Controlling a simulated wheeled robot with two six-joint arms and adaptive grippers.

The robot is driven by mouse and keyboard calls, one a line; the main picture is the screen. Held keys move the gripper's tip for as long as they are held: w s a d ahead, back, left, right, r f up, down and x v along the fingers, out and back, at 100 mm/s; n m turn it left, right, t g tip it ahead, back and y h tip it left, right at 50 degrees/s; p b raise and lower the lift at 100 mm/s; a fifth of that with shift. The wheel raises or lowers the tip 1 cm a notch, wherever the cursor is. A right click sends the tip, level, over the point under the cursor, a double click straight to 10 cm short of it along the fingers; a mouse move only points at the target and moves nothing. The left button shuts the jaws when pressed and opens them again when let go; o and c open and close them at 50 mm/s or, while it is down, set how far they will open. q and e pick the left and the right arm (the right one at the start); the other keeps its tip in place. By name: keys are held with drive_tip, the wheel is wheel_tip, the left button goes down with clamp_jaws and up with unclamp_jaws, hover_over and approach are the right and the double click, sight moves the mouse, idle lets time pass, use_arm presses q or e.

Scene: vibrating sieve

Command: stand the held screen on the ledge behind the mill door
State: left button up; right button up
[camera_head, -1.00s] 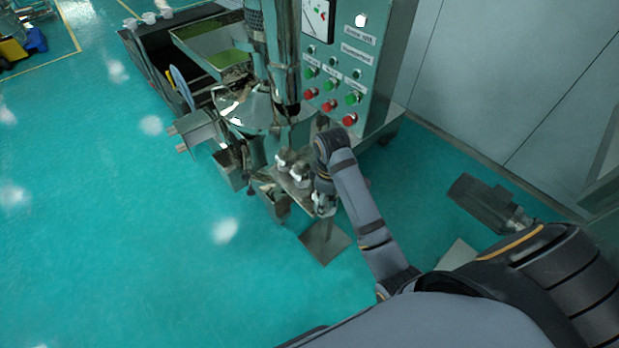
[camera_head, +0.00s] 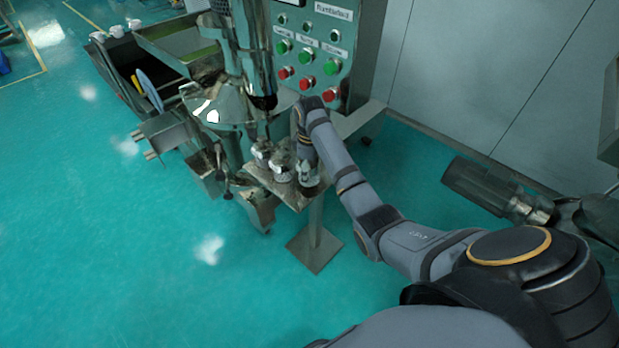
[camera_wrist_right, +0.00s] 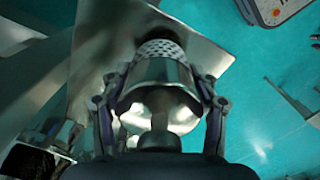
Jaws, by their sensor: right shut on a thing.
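My right gripper (camera_head: 307,178) is beside the metal mill (camera_head: 245,60), low over a small metal stand table (camera_head: 298,200). In the right wrist view the gripper (camera_wrist_right: 163,82) is shut around a shiny metal piece with a perforated band, which I take as the held screen (camera_wrist_right: 160,48). In the head view the screen is too small and covered to make out clearly. A flat metal plate lies beyond it in the wrist view. I cannot make out the mill door or the ledge behind it. My left gripper is not in view.
Small metal pots (camera_head: 281,165) stand on the table close left of the gripper. The control cabinet (camera_head: 345,45) rises behind. A dark motor-like unit (camera_head: 485,185) is at right. Open green floor (camera_head: 120,240) lies at left front.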

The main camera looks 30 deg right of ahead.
drive_tip(key=shift+f, duration=1.2)
drive_tip(key=shift+s+f, duration=0.1)
drive_tip(key=o, duration=1.5)
wheel_tip(320, 180, up, 6)
drive_tip(key=shift+r, duration=0.1)
wheel_tip(320, 180, up, 6)
drive_tip(key=p, duration=0.5)
drive_tip(key=shift+c, duration=0.3)
